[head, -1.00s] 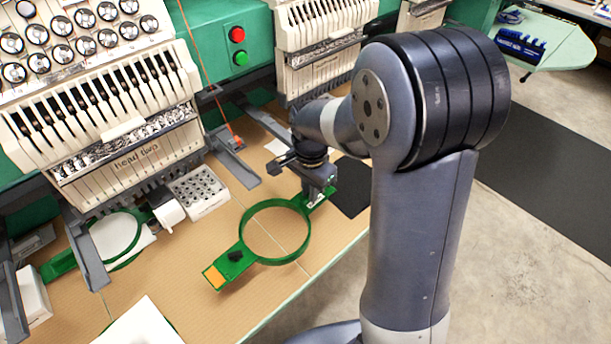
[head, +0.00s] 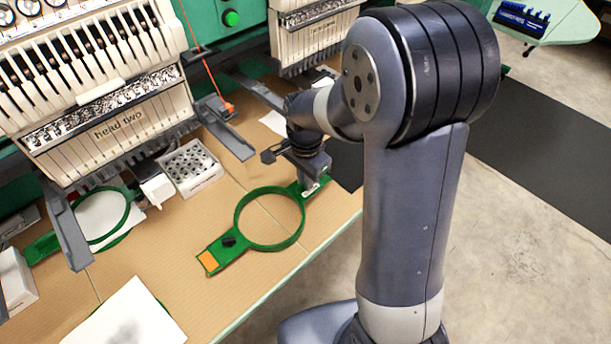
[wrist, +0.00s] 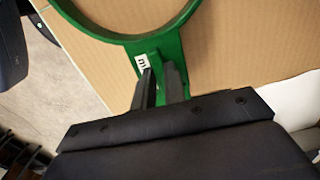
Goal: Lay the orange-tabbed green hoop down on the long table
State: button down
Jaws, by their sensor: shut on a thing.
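The green hoop (head: 238,219) with an orange tab (head: 207,261) at its near left end is over the long table (head: 190,243) in the head view. My gripper (head: 314,187) is shut on the hoop's far right arm, the end opposite the orange tab. In the wrist view the fingers (wrist: 161,84) close on the hoop's green arm (wrist: 172,50), beside a small white label (wrist: 142,63). I cannot tell whether the hoop touches the table or hangs just above it.
Another green hoop (head: 127,215) with white fabric sits at left, under head two (head: 110,125). A white box with holes (head: 190,167) stands behind the held hoop. White sheets (head: 127,318) lie at the front left. A dark mat (head: 347,166) lies right of my gripper.

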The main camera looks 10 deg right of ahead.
jog(key=shift+f, duration=0.2)
dwell(0.4)
jog(key=c, duration=1.4)
grip_release()
notch_tip(320, 180, up, 11)
jog(key=shift+f, duration=0.1)
jog(key=shift+f, duration=0.1)
